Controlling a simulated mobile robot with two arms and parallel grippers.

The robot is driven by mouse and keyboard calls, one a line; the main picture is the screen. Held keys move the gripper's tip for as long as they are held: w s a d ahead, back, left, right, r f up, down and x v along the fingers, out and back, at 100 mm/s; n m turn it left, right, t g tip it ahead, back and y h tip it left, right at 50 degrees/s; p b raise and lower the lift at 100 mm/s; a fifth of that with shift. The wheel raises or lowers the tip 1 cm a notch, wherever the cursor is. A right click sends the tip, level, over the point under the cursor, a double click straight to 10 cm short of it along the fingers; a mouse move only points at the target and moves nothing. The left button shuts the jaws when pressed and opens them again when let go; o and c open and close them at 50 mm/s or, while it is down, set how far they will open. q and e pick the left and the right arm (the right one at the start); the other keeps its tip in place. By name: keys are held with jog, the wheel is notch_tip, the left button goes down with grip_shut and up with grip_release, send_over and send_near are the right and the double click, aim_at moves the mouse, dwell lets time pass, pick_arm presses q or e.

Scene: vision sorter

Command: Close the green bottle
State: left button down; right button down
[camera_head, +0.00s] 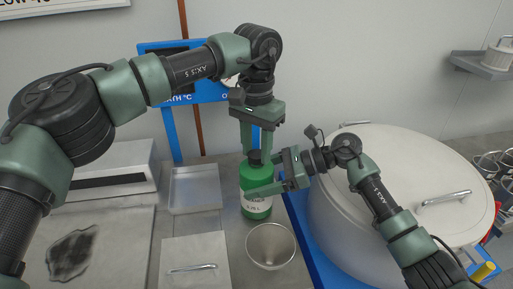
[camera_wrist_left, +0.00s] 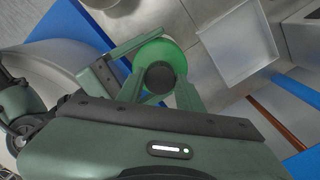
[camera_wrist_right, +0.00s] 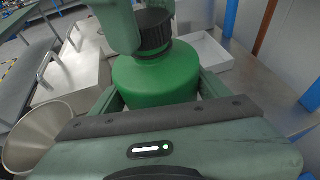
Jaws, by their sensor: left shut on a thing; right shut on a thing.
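The green bottle (camera_head: 257,207) stands upright on the bench, with a white label on its front. Its black cap (camera_wrist_right: 154,34) sits at the neck, and also shows from above in the left wrist view (camera_wrist_left: 159,77). My left gripper (camera_head: 257,150) points straight down from above and is shut on the cap. My right gripper (camera_head: 268,186) comes in from the right and is shut around the bottle's body below the shoulder. The left fingers hide part of the cap, so I cannot tell how tightly it is seated.
A metal funnel or bowl (camera_head: 271,246) stands just in front of the bottle. A shallow metal tray (camera_head: 196,190) lies to its left, and a lidded panel with a handle (camera_head: 195,262) is in front of that. A large round white vessel (camera_head: 400,170) is on the right.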

pick_arm(q)
jog(key=c, duration=0.9)
grip_release()
jog(key=shift+r, duration=0.1)
jog(key=shift+r, duration=2.2)
jog(key=shift+c, duration=0.6)
